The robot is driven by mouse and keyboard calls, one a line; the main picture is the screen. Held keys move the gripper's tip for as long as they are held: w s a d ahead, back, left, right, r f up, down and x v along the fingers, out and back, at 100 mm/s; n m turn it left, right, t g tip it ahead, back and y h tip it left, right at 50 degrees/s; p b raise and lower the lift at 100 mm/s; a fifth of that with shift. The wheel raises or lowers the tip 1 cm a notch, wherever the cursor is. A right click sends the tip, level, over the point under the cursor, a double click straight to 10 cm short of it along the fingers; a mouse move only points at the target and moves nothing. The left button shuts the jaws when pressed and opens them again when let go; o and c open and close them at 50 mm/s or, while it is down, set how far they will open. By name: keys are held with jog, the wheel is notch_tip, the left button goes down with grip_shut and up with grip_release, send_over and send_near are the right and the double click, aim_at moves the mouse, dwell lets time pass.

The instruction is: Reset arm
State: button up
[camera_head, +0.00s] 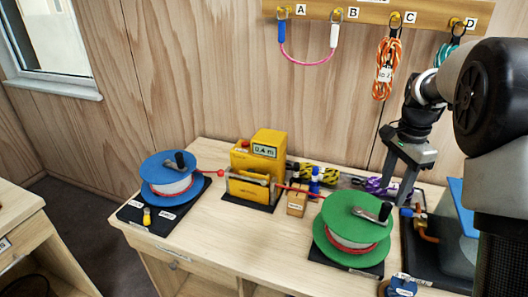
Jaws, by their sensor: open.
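My gripper (394,188) hangs at the right of the view with its two fingers apart and pointing down. No object shows between the fingers. The fingertips appear over the back right of the wooden table (224,245), near a purple rope bundle (374,186). How far they are above the table is hard to tell. My arm comes in from the right edge and covers part of the wall and the table's right end.
A blue-topped reel (168,170), a yellow meter box (262,160) reading about 0.4 m and a green-topped reel (345,222) stand on the table. A labelled rail (365,14) above holds a pink sling (306,62) and an orange rope (384,75).

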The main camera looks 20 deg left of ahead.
notch_tip(320, 180, up, 9)
jog(key=s+d+r+n+t+p, duration=0.1)
jog(key=s+r+n, duration=0.1)
jog(key=s+r, duration=0.35)
jog(key=s+d+r+n+t, duration=0.2)
jog(key=s+n, duration=0.1)
jog(key=s, duration=0.5)
jog(key=s+f+n+t, duration=0.1)
jog(key=s+f+n, duration=0.1)
jog(key=s, duration=0.5)
jog(key=s+f+n+t, duration=0.1)
jog(key=s+n, duration=0.3)
jog(key=s, duration=0.4)
jog(key=shift+s+d+f+t, duration=0.3)
jog(key=shift+d+f, duration=0.05)
jog(key=shift+f, duration=0.4)
